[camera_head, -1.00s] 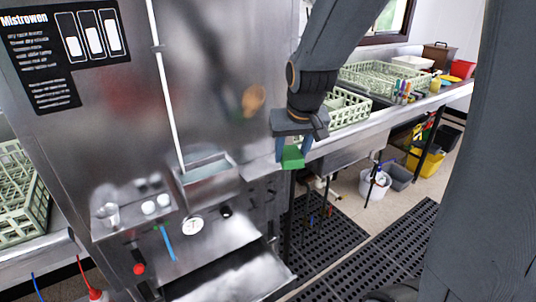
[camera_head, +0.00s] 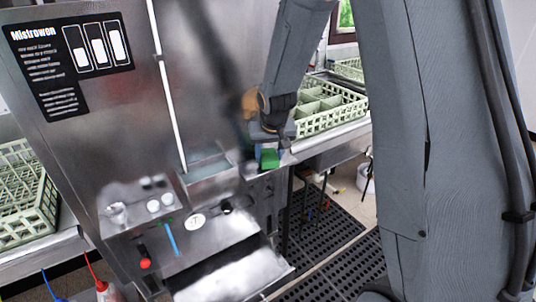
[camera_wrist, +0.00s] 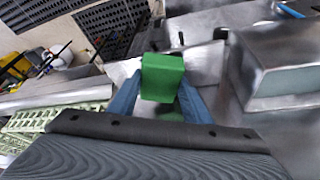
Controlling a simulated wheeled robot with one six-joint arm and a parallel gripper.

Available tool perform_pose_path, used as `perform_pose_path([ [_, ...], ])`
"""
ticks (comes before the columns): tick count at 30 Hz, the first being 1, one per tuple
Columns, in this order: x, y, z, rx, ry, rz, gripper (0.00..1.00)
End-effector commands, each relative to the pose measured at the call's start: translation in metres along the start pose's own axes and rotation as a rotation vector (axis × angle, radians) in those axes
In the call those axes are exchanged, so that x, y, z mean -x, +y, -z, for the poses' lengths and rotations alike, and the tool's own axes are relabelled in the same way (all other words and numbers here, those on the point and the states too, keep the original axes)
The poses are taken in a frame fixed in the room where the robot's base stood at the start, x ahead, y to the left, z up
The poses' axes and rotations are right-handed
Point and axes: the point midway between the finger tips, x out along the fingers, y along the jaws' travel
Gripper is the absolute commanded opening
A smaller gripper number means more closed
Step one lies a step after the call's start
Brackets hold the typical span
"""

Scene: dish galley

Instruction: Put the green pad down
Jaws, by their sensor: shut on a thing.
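The green pad (camera_head: 269,158) is a small green block held between the blue fingers of my gripper (camera_head: 262,152). In the wrist view the pad (camera_wrist: 163,77) sits between the two blue fingertips (camera_wrist: 158,95), which are shut on it. In the head view my gripper is in front of the steel machine (camera_head: 110,130), just right of its small open box-shaped recess. The pad appears held in the air near a steel ledge; I cannot tell whether it touches anything.
A pale green dish rack (camera_head: 330,108) stands on the steel counter right of my gripper. Another rack (camera_head: 22,190) is at the left. Black floor mats (camera_head: 325,225) lie below. A steel box (camera_wrist: 280,65) is close on the right in the wrist view.

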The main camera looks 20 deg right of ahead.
Motion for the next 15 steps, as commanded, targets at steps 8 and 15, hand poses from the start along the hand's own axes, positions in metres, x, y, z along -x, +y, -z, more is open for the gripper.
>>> perform_pose_path([
  [8,-0.0086,-0.0015,0.0001,0.000,0.000,0.000,0.20],
  [15,-0.0110,-0.0013,-0.0006,0.000,0.000,0.000,0.20],
])
